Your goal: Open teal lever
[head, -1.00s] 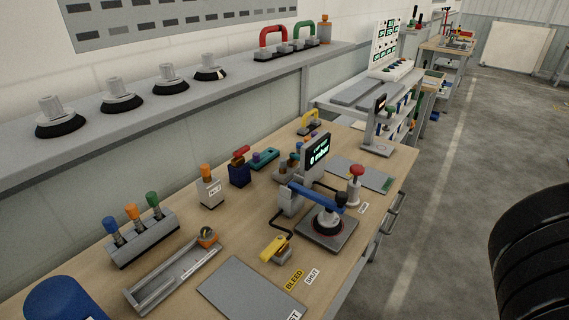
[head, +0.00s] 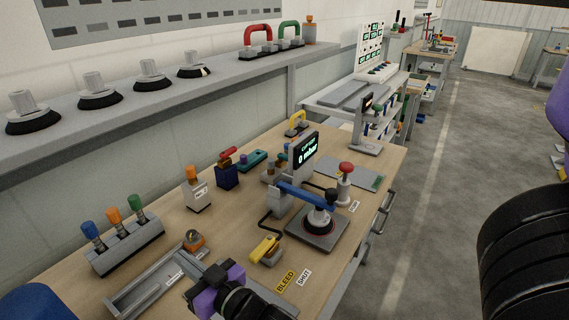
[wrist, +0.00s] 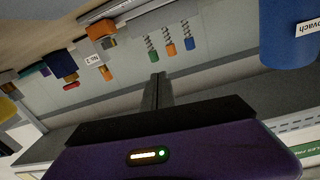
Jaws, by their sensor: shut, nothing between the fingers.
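The teal lever (head: 252,160) is a low teal block with a small purple knob at its left end. It lies toward the back of the wooden workbench (head: 185,225) in the head view, right of the dark blue block with a red handle (head: 227,171).
A white box with an orange knob (head: 196,190), a three-plug rack (head: 124,245) and a grey tray (head: 155,280) stand on the left. A blue-armed suction fixture (head: 318,220) and a yellow lever (head: 265,249) stand on the right. A shelf (head: 150,100) runs behind.

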